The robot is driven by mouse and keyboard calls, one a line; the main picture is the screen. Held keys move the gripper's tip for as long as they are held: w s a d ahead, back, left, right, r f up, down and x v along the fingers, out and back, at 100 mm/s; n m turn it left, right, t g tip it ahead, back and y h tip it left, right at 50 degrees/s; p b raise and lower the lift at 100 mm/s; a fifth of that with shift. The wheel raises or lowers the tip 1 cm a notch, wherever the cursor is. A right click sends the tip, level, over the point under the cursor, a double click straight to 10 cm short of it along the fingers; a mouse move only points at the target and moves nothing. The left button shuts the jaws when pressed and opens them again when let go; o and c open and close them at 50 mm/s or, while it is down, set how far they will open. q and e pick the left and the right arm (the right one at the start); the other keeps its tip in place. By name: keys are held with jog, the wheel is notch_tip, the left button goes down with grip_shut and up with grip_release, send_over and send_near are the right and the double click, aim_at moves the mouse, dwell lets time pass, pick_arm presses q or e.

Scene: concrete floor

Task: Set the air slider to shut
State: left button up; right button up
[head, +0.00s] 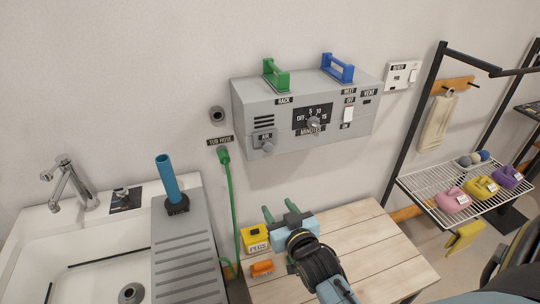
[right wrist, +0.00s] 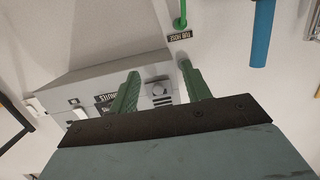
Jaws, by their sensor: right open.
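The air slider (head: 267,147) is a small grey knob by an AIR label, low on the left part of the front of a grey wall box (head: 345,131). Its exact setting is too small to read. In the right wrist view, which is upside down, the slider knob (right wrist: 158,88) shows between my green fingers, farther off. My right gripper (head: 280,210) is open and empty, with its two green fingers apart. It is below the box, over the wooden table, and clear of the slider. Its fingers also show in the right wrist view (right wrist: 159,70). My left gripper is not in view.
The box bears a minutes dial (head: 313,123), a white switch (head: 348,114), and green (head: 276,75) and blue (head: 338,68) handles on top. A green hose (head: 231,205) hangs left of the gripper. A yellow pegs box (head: 255,239) and an orange item (head: 262,268) lie on the table (head: 370,245).

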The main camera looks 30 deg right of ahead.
jog(key=t+h, duration=0.1)
jog(key=h, duration=0.1)
send_near(268, 149)
jog(key=s, duration=0.4)
jog(key=shift+m, duration=0.4)
jog(key=x, duration=1.2)
jog(key=shift+w+a+r+p, duration=0.1)
jog(key=shift+w+a+p, duration=0.2)
jog(key=shift+w, duration=0.2)
grip_shut()
